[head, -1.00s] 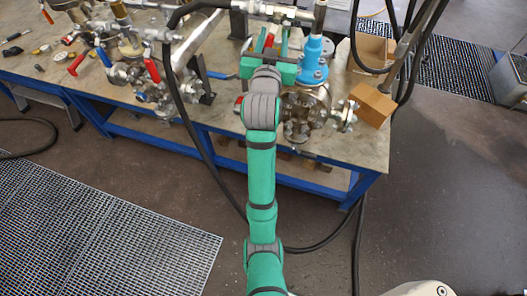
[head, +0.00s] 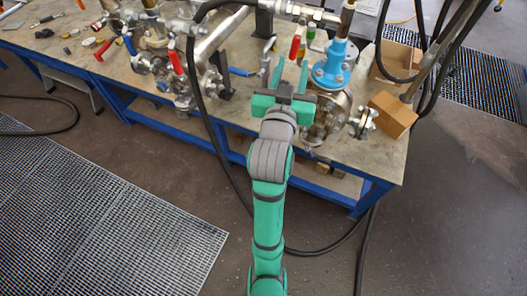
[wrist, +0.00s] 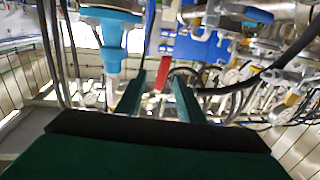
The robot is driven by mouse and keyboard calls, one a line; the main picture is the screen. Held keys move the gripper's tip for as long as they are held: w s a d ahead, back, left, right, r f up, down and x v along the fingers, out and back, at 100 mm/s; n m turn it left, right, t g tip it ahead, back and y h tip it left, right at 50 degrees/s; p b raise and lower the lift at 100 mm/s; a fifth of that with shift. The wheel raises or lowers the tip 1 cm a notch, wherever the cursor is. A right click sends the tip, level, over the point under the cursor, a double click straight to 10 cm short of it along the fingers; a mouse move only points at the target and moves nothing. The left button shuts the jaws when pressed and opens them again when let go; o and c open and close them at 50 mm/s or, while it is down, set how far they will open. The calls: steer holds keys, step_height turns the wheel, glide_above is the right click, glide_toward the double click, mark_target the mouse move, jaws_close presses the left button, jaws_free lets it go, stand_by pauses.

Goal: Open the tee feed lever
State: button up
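A red lever (head: 295,47) stands near the back of the bench, left of a light-blue flanged fitting (head: 333,65). I cannot tell for certain whether it is the tee feed lever. My gripper (head: 291,64) is open and empty, with its two green fingers pointing toward the red lever. In the head view the lever shows just beyond the fingertips. In the wrist view the red lever (wrist: 163,73) lies between the fingertips of my gripper (wrist: 156,88), with a gap on each side. No contact shows. The light-blue fitting (wrist: 112,38) is left of the fingers there.
A blue lever (head: 240,72) lies left of my gripper. Another valve assembly with a red lever (head: 175,62) stands farther left. A cardboard box (head: 392,115) sits at the bench's right end. A black hose (head: 203,120) hangs over the bench's front edge.

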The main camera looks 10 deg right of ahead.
steer(key=s+a+f+n+y, duration=0.1)
steer(key=s+a+f, duration=0.2)
steer(key=f, duration=0.3)
steer(key=s+a+f+n+y, duration=0.1)
steer(key=s+a+f, duration=0.1)
steer(key=f, duration=0.5)
steer(key=s+a+f+n+y, duration=0.1)
steer(key=s+a+f, duration=0.2)
steer(key=s+f, duration=0.2)
steer(key=shift+a+f+y, duration=0.3)
steer(key=shift+f, duration=0.7)
steer(key=shift+w, duration=0.1)
